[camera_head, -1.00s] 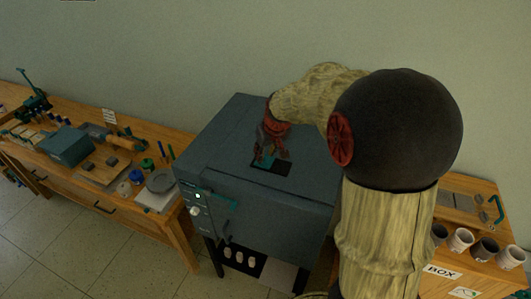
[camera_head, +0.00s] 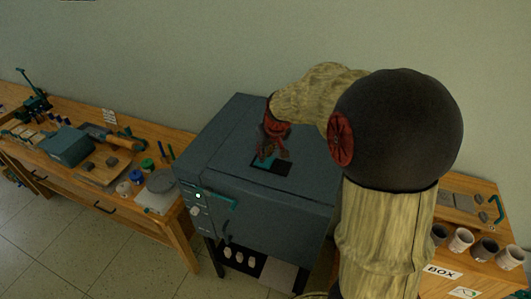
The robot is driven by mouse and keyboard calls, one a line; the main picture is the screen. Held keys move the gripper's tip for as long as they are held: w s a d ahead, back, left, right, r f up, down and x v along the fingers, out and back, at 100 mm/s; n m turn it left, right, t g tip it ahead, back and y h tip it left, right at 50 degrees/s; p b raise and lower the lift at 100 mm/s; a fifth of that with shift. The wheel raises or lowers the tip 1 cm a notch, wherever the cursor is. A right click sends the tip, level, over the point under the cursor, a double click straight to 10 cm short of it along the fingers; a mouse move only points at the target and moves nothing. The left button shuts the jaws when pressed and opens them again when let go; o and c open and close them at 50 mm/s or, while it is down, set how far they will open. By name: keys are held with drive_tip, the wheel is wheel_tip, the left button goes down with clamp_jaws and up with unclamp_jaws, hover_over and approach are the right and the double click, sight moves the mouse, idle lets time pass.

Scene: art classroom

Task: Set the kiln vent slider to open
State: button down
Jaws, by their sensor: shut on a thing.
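The kiln (camera_head: 230,165) is a dark blue-grey box in the middle of the view, with a small panel and a teal handle on its front. On its top lies the vent, a dark opening (camera_head: 284,168) with a teal slider (camera_head: 264,163) at its left part. My gripper (camera_head: 270,155) points down at the slider from above and is shut on it. The fingers hide part of the slider, so its exact grip point is unclear. The dark opening shows to the right of the slider.
A wooden workbench (camera_head: 95,205) with tools, a teal box (camera_head: 68,143) and spools stands at the left. At the right, another wooden bench holds several cups (camera_head: 461,239) and a BOX label. My arm covers the area right of the kiln.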

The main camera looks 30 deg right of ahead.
drive_tip(key=s+d+b, duration=0.1)
drive_tip(key=s+d, duration=0.1)
drive_tip(key=s+d+b, duration=0.1)
drive_tip(key=s, duration=0.1)
drive_tip(key=shift+s+d, duration=0.3)
drive_tip(key=shift+d, duration=0.05)
drive_tip(key=shift+a, duration=0.1)
drive_tip(key=c, duration=1.8)
unclamp_jaws()
drive_tip(key=shift+s, duration=0.1)
drive_tip(key=shift+c, duration=0.2)
drive_tip(key=shift+o, duration=0.5)
drive_tip(key=shift+r, duration=0.1)
drive_tip(key=shift+r, duration=0.4)
drive_tip(key=v, duration=1.1)
drive_tip(key=shift+s, duration=0.2)
